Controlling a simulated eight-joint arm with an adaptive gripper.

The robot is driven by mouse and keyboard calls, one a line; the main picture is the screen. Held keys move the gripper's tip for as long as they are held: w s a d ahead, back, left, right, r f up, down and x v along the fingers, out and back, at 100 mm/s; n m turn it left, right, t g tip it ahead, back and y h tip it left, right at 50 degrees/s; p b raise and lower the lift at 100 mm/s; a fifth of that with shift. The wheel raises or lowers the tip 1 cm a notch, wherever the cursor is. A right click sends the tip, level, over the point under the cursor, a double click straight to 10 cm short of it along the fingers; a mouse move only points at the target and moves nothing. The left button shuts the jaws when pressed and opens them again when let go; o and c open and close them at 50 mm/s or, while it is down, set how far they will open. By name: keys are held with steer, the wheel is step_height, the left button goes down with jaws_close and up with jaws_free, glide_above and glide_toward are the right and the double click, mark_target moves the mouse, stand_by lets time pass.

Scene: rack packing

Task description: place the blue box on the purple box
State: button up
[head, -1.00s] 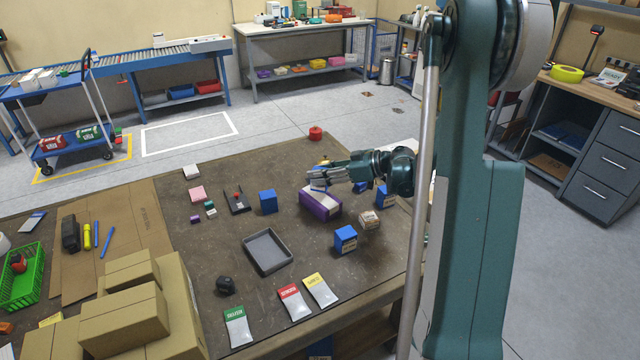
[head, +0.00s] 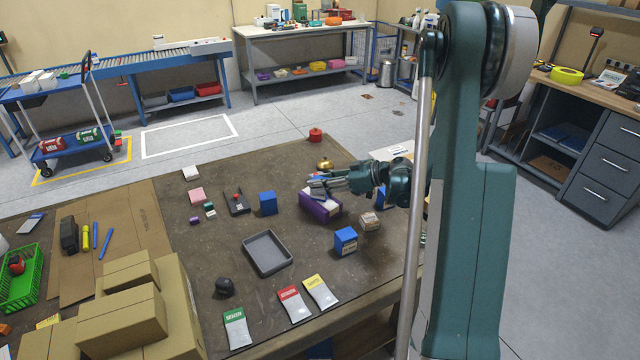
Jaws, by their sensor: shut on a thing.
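The purple box (head: 313,208) lies on the brown table right of centre, with a pale label on its right part. My gripper (head: 318,184) is directly over its upper part, fingers pointing left. It is shut on a mostly hidden thing; a small blue patch shows at the fingers. I cannot tell whether that thing touches the purple box. One blue box (head: 268,203) stands to the left of the purple box and another blue box (head: 345,241) stands in front. More blue (head: 384,200) shows to the right, partly hidden by my arm.
A brown-and-white box (head: 369,222) stands right of the purple box. A brass-coloured object (head: 325,164) and a red object (head: 315,135) are behind. A grey tray (head: 250,239) and several packets (head: 320,293) lie nearer. Cardboard boxes (head: 125,320) fill the front left.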

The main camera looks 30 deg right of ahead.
steer(key=shift+f, duration=0.1)
steer(key=o, duration=1)
steer(key=shift+c, duration=0.2)
steer(key=shift+s+d+r, duration=0.1)
steer(key=shift+d+r, duration=0.05)
steer(key=shift+r, duration=0.1)
steer(key=p+v, duration=0.2)
steer(key=v, duration=0.9)
steer(key=shift+s+d, duration=0.2)
steer(key=shift+s, duration=0.05)
steer(key=shift+a+r, duration=0.15)
steer(key=shift+r, duration=0.05)
